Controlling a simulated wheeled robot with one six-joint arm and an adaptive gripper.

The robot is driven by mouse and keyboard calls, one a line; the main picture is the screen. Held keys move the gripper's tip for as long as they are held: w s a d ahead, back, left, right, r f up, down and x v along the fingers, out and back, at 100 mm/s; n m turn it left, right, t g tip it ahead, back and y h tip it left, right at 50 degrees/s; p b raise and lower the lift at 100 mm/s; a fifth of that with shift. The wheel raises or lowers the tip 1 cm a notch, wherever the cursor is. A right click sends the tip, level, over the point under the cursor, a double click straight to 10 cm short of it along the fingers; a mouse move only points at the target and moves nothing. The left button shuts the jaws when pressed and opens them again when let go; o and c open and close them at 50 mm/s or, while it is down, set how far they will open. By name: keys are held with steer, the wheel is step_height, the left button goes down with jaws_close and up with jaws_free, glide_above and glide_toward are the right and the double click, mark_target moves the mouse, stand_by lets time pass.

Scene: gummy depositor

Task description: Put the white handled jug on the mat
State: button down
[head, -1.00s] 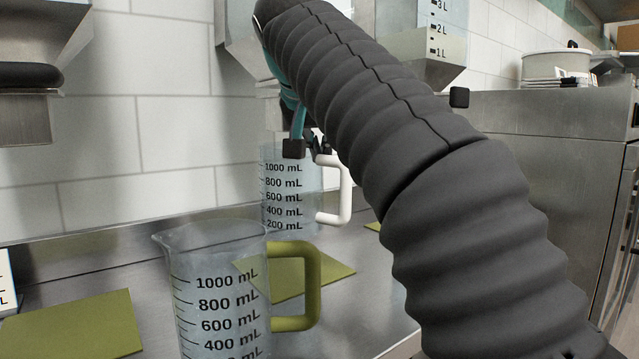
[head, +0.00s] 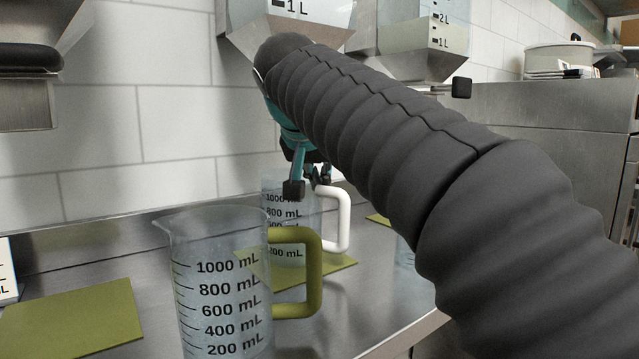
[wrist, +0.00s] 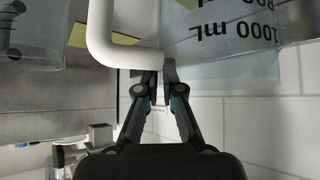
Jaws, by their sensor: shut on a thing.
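The clear measuring jug with the white handle (head: 290,216) is upright over the olive-green mat (head: 336,266) in the head view. Its base is partly behind the green-handled jug, so I cannot tell whether it touches the mat. My gripper (head: 308,187) is shut on the jug at the top of the handle, near the rim. In the wrist view the gripper (wrist: 158,76) pinches where the white handle (wrist: 98,28) meets the jug's wall (wrist: 222,55).
A clear jug with a green handle (head: 220,285) stands in front. Another green mat (head: 75,325) lies bare at left. Part of a further mat (head: 378,219) shows behind on the steel counter (head: 165,275). Hoppers (head: 290,18) hang above by the tiled wall.

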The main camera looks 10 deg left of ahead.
steer(key=shift+f, duration=0.15)
steer(key=c, duration=1.3)
jaws_free()
steer(key=p+v, duration=0.1)
steer(key=v, duration=1.1)
